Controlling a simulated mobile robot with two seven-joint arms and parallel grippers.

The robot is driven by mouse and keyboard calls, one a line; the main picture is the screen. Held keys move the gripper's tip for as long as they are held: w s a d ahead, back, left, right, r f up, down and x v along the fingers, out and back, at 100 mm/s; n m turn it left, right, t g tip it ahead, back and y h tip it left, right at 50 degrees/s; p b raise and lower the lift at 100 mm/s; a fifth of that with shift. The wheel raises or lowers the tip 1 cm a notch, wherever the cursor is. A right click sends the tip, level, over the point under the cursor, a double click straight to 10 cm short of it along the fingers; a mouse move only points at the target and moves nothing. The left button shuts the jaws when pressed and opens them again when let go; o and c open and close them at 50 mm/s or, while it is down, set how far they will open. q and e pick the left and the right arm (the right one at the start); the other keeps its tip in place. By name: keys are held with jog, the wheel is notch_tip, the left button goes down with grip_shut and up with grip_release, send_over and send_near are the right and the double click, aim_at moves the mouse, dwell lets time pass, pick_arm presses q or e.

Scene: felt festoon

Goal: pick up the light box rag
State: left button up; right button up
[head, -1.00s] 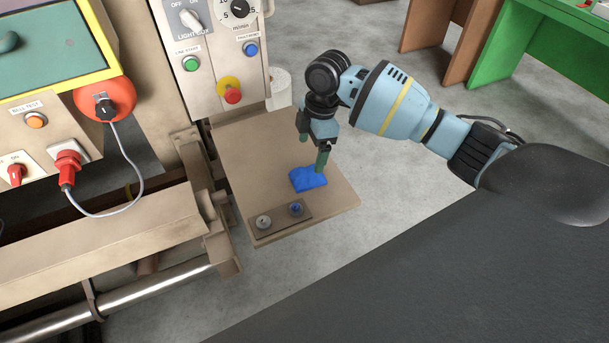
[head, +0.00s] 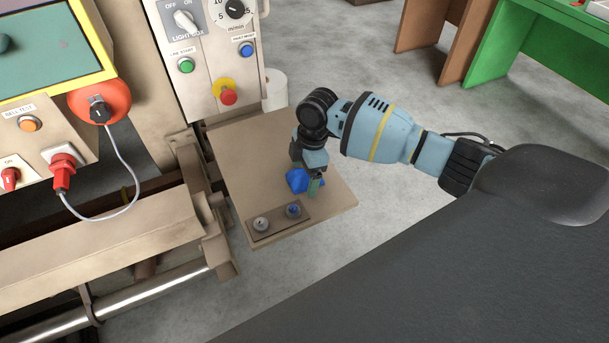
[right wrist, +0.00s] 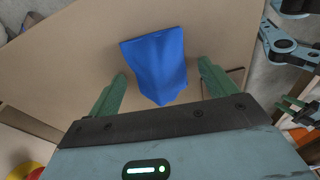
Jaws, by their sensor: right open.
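The light box rag is a blue cloth (head: 297,180) lying on a beige shelf (head: 240,150) below the control panel. In the right wrist view the blue rag (right wrist: 155,65) lies ahead of and partly between the two green fingers. My right gripper (head: 304,178) is over the rag in the head view and hides part of it. In the right wrist view the right gripper (right wrist: 162,88) is open, with a finger on each side of the rag's near end. I cannot tell whether the fingers touch the rag.
A small plate (head: 278,220) with two round knobs sits at the shelf's front edge. The control panel (head: 212,60) with buttons and dials stands behind, with a white roll (head: 275,90) beside it. A red plug (head: 62,170) with a cable is at left.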

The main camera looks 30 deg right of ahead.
aim_at(303, 170)
jog(key=shift+c, duration=0.5)
jog(key=c, duration=1)
jog(key=shift+r, duration=0.2)
jog(key=shift+r, duration=0.25)
notch_tip(303, 170, up, 3)
jog(key=shift+s, duration=0.1)
pick_arm(q)
jog(key=shift+w+r+p, duration=0.35)
jog(key=shift+r+p, duration=0.1)
jog(key=shift+r, duration=0.1)
jog(key=shift+w+r+p, duration=0.3)
jog(key=shift+r+p, duration=0.1)
jog(key=shift+r, duration=0.15)
pick_arm(e)
jog(key=s+a, duration=0.2)
jog(key=s, duration=0.3)
jog(key=s+a, duration=0.2)
jog(key=s, duration=0.2)
jog(key=s+a+r, duration=0.1)
jog(key=s+a, duration=0.1)
jog(key=s, duration=0.3)
jog(key=shift+s+a+r, duration=0.1)
jog(key=shift+s, duration=0.2)
